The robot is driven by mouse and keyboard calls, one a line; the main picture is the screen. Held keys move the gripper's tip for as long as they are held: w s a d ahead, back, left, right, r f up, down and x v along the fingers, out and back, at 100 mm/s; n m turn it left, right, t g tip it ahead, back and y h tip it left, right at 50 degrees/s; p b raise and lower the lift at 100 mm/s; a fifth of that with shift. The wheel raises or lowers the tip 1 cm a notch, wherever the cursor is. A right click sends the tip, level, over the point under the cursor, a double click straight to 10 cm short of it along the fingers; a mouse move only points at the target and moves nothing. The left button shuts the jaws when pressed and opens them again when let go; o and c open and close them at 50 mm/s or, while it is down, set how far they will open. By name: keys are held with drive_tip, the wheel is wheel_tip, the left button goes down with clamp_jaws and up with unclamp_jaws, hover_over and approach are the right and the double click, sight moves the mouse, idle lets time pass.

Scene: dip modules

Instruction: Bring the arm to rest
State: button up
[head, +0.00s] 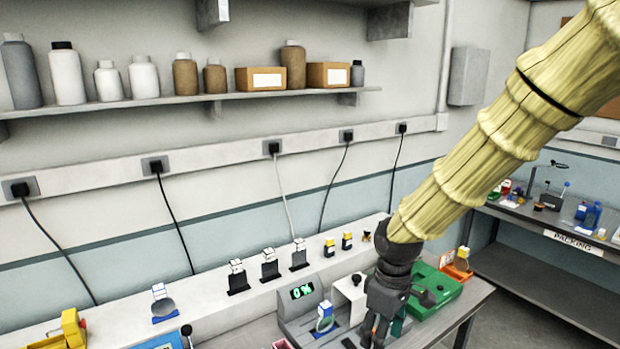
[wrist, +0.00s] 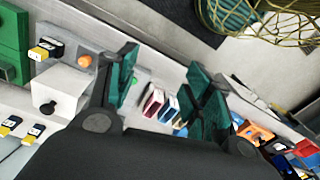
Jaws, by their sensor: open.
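My arm, in a yellow sleeve, reaches down from the upper right of the head view. My gripper (head: 382,325) hangs over the bench, in front of the green case (head: 436,292) and right of the grey device with a 0% display (head: 302,290). In the wrist view my gripper (wrist: 165,88) has its two teal-padded fingers spread apart. Small red and blue pieces (wrist: 162,104) show in the background between the fingers.
Several small modules (head: 269,264) stand along the bench's back ledge. A blue-and-white piece (head: 324,317) stands on the grey device. A white box with a black knob (wrist: 52,92) shows in the wrist view. A shelf (head: 190,99) with bottles runs above; a packing rack (head: 560,236) stands right.

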drive_tip(key=s+f+m+y+b, duration=0.1)
drive_tip(key=s+f+m+b, duration=0.15)
drive_tip(key=f, duration=1.15)
drive_tip(key=s+f+m+y+b, duration=0.15)
drive_tip(key=s+f, duration=0.25)
drive_tip(key=f, duration=1.1)
drive_tip(key=s+d+f+m+h+b, duration=0.1)
drive_tip(key=s+d+f, duration=0.3)
drive_tip(key=s+f, duration=0.6)
drive_tip(key=s+d+f+m+h+b, duration=0.2)
drive_tip(key=s+d+f+m+b, duration=0.1)
drive_tip(key=s+f, duration=0.7)
drive_tip(key=shift+s+d+f+m+b, duration=0.15)
drive_tip(key=shift+s+d+m+b, duration=0.25)
drive_tip(key=shift+m+b, duration=0.35)
